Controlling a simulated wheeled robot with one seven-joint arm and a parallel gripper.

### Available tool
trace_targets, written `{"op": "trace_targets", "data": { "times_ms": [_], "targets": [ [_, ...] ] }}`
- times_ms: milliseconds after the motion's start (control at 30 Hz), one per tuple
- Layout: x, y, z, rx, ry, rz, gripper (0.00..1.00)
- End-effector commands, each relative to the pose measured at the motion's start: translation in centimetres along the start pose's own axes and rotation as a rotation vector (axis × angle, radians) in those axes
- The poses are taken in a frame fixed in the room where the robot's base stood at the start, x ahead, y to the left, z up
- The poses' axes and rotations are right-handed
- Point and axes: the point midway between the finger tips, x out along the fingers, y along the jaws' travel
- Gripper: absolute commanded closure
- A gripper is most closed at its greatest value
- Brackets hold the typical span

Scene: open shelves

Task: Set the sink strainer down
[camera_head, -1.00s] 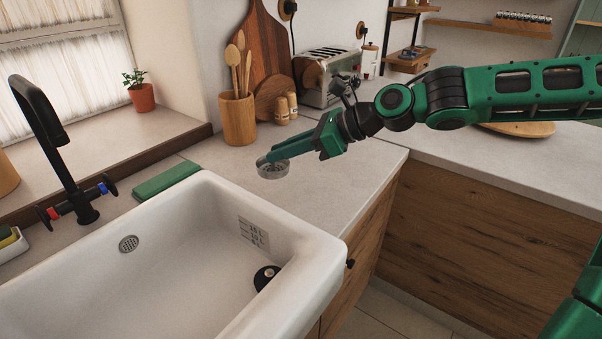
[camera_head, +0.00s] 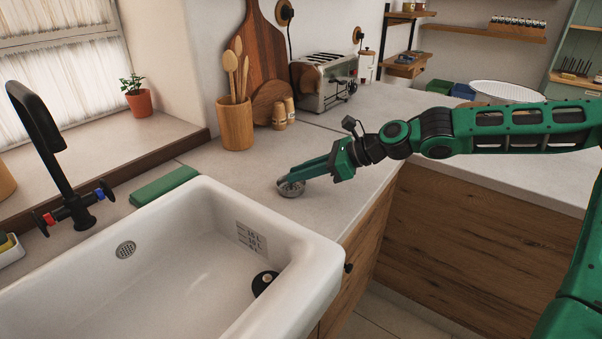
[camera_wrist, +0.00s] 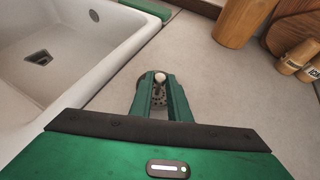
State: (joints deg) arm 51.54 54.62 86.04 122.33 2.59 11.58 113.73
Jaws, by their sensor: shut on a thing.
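The sink strainer (camera_head: 291,189) is a small round metal basket at or just above the grey countertop (camera_head: 330,214), right of the sink. I cannot tell for sure whether its base touches the counter. My gripper (camera_head: 289,181) reaches in from the right, its green fingers shut on the strainer. In the wrist view the gripper (camera_wrist: 160,82) has its fingertips closed around a pale round knob at the strainer's middle. The fingers hide part of the strainer (camera_wrist: 157,100) there.
The white sink (camera_head: 200,262) lies to the left, with a green block (camera_head: 165,185) by its back edge. A wooden utensil pot (camera_head: 235,123), two small shakers (camera_head: 284,111) and a toaster (camera_head: 325,78) stand behind. The counter around the strainer is clear.

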Motion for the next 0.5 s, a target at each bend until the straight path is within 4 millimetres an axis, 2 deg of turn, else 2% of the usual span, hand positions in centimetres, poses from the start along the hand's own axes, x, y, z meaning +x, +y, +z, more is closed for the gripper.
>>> {"op": "trace_targets", "data": {
  "times_ms": [267,300,333,367,500],
  "targets": [
    [0.08,0.0,-0.11,-0.001,0.0,0.0,1.0],
    [0.08,-0.01,-0.11,-0.001,0.0,0.0,0.77],
    [0.07,-0.01,-0.1,-0.001,0.0,0.0,0.7],
    [0.07,-0.01,-0.1,-0.001,0.0,0.0,0.65],
    [0.07,-0.01,-0.08,-0.001,0.0,0.0,0.65]
  ]
}}
